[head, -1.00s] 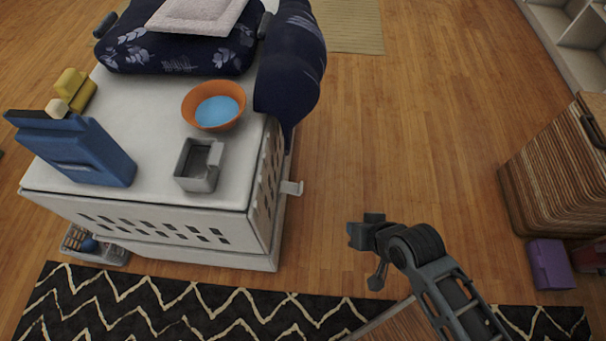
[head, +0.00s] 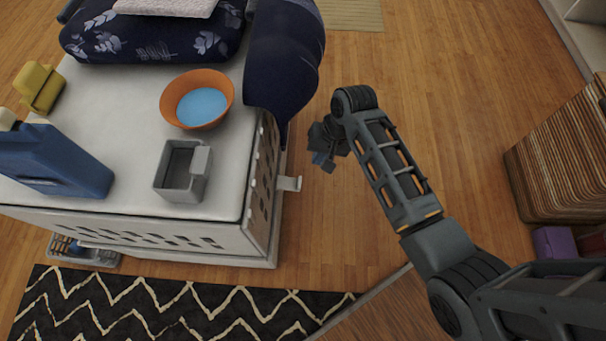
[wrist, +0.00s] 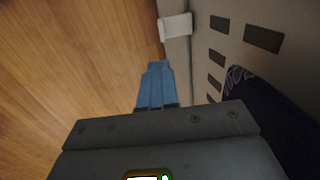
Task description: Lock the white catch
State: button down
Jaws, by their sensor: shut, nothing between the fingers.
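The white catch (head: 289,183) is a small light tab that juts from the right side of the white slotted crate (head: 245,228). In the wrist view the catch (wrist: 175,27) is at the top, just beyond my fingertips and slightly to their right. My gripper (head: 322,160) is to the right of the catch in the head view, apart from it. Its blue fingers (wrist: 157,72) are together with nothing between them. The gripper is partly hidden by my wrist in the head view.
Wooden floor to the right is clear up to a striped basket (head: 560,155).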

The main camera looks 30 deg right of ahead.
jog(key=b+x, duration=0.4)
jog(key=x, duration=1)
jog(key=shift+b, duration=0.4)
jog(key=shift+s+f, duration=0.1)
jog(key=shift+f, duration=0.05)
notch_tip(320, 180, down, 12)
jog(key=w+a+t+y+b, duration=0.1)
jog(key=t+y+b, duration=0.3)
jog(key=b, duration=1)
jog(key=shift+a+r+t+y, duration=0.2)
jog(key=shift+t+y, duration=0.1)
jog(key=shift+y, duration=0.9)
